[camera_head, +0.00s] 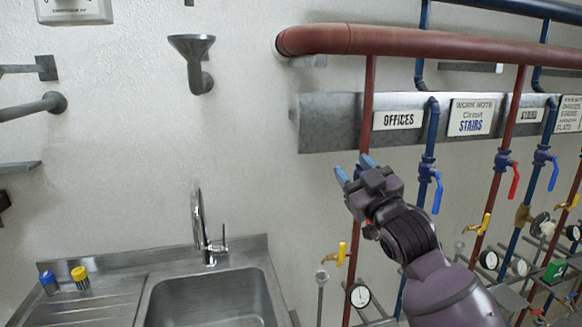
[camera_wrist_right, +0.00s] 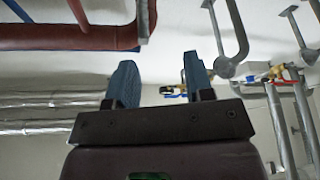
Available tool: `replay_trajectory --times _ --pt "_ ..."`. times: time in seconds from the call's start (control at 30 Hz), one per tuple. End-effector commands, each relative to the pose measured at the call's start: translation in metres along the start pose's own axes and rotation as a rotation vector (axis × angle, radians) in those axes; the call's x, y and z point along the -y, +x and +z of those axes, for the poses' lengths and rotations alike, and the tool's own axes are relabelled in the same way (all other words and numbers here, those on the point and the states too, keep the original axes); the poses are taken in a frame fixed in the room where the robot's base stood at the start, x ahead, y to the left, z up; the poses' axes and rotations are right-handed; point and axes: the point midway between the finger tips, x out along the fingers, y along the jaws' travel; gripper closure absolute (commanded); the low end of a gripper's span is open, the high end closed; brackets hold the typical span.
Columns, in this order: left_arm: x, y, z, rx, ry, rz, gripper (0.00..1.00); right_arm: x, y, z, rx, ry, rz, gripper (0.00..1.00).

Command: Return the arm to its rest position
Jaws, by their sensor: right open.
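My right gripper (camera_head: 354,170) is raised in front of the pipe wall, its blue fingertips pointing up and to the left. It is near the red vertical pipe (camera_head: 368,100) and left of the blue valve handle (camera_head: 437,195). In the right wrist view its two blue-grey fingers (camera_wrist_right: 160,82) stand apart with nothing between them. My right arm (camera_head: 440,285) comes in from the lower right. My left gripper is in neither view.
A thick red pipe (camera_head: 430,45) runs along the top right. Labelled plates such as OFFICES (camera_head: 397,119) hang below it. Valves and gauges (camera_head: 359,296) fill the lower right. A metal sink (camera_head: 212,300) with a tap (camera_head: 205,235) stands lower left. The wall between is clear.

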Motion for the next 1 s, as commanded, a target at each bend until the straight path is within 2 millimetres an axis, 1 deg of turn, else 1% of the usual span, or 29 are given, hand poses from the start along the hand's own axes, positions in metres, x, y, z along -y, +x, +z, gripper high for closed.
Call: replay_trajectory --times 0.03,0.07,0.1,0.17,0.2,0.27,0.3,0.37,0.4,0.47,0.5,0.57,0.6,0.67,0.7,0.77,0.8,0.87,0.9,0.97,1.0 --pt "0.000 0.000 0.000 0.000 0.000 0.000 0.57 0.002 -0.016 0.025 0.039 0.019 0.010 0.52" --pt "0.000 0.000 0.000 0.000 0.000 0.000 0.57 0.003 -0.025 0.037 0.058 0.029 0.016 0.52" --pt "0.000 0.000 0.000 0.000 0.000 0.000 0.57 0.005 -0.037 0.054 0.083 0.040 0.023 0.52" --pt "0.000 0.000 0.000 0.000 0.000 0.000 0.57 0.008 -0.056 0.077 0.123 0.057 0.036 0.52" --pt "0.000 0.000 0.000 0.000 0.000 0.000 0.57 0.009 -0.069 0.092 0.151 0.066 0.044 0.52" --pt "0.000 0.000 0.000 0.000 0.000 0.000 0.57 0.012 -0.090 0.115 0.195 0.080 0.056 0.52" --pt "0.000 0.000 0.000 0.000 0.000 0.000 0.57 0.015 -0.104 0.129 0.225 0.091 0.064 0.52" --pt "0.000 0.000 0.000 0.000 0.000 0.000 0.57 0.019 -0.127 0.150 0.271 0.106 0.076 0.52" --pt "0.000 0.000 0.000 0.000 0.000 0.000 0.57 0.022 -0.143 0.163 0.304 0.116 0.083 0.52" --pt "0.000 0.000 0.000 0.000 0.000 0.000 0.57 0.026 -0.168 0.183 0.356 0.130 0.094 0.52" --pt "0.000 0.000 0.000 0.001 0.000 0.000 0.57 0.029 -0.184 0.195 0.391 0.140 0.102 0.52" --pt "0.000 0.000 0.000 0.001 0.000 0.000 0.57 0.035 -0.211 0.213 0.444 0.156 0.113 0.52" --pt "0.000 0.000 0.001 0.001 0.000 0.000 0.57 0.038 -0.229 0.224 0.480 0.166 0.121 0.52" --pt "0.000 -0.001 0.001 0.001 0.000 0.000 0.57 0.044 -0.257 0.239 0.534 0.183 0.132 0.52" --pt "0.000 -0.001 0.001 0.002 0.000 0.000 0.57 0.049 -0.276 0.248 0.569 0.194 0.139 0.52" --pt "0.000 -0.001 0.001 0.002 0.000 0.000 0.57 0.055 -0.305 0.261 0.624 0.212 0.150 0.52" --pt "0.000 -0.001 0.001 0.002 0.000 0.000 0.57 0.060 -0.324 0.269 0.660 0.223 0.157 0.52" --pt "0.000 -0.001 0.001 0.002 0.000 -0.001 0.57 0.068 -0.355 0.279 0.715 0.239 0.167 0.52" --pt "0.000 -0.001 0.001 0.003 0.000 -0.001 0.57 0.073 -0.375 0.285 0.752 0.250 0.174 0.52" --pt "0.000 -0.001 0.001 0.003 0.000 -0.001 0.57 0.080 -0.404 0.292 0.804 0.264 0.182 0.52" --pt "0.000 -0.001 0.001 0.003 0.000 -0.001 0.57 0.085 -0.422 0.295 0.836 0.273 0.188 0.52"
